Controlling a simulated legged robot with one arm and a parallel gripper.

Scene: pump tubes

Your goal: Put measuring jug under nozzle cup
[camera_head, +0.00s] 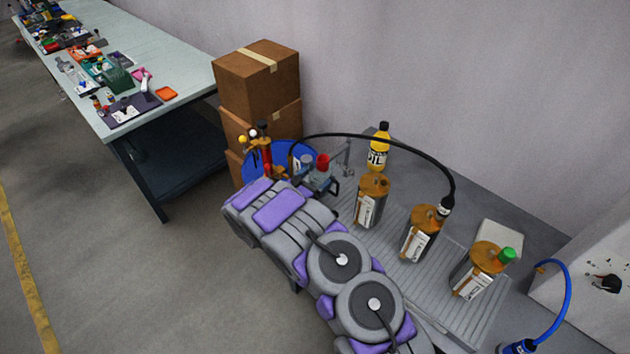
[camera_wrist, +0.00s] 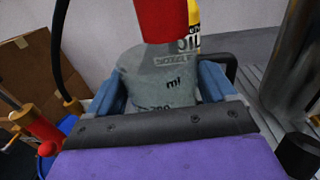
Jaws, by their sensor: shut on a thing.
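In the head view the red piece (camera_head: 322,161) is just beyond my gripper (camera_head: 322,184), near the bench's left end. The jug is small and hard to make out there.
A black hose arches from the left to the middle bronze-topped canister (camera_head: 420,235). More such canisters stand on the ribbed bench (camera_head: 385,235). A yellow oil bottle (camera_head: 378,152) is behind. Cardboard boxes (camera_head: 258,80) and a red pump (camera_wrist: 38,128) stand at the left.

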